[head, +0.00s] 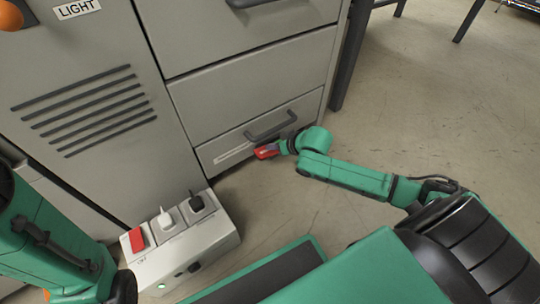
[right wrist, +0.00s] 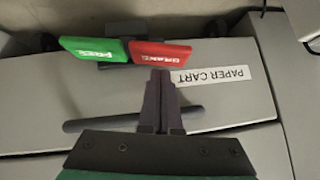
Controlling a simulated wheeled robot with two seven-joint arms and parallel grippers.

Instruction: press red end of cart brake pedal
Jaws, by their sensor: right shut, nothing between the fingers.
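The brake pedal shows in the right wrist view with a red end (right wrist: 162,53) marked BRAKE and a green end (right wrist: 92,49) marked FREE, side by side. In the head view the red end (head: 267,151) shows low at the cabinet front, and the green end is hidden or cannot be made out. My right gripper (right wrist: 160,74) is shut and empty. Its fingertips appear right at the edge of the red end; I cannot tell if they touch it. In the head view this gripper is largely hidden by its wrist. My left gripper is not in view; only its arm shows.
The paper cart drawer front (right wrist: 60,133) bears a PAPER CART label (right wrist: 210,75) and a dark bar handle (head: 270,125). A socket box (head: 215,240) with a red switch (head: 137,240) and plugs stands at lower left. The floor (head: 430,110) on the right is open.

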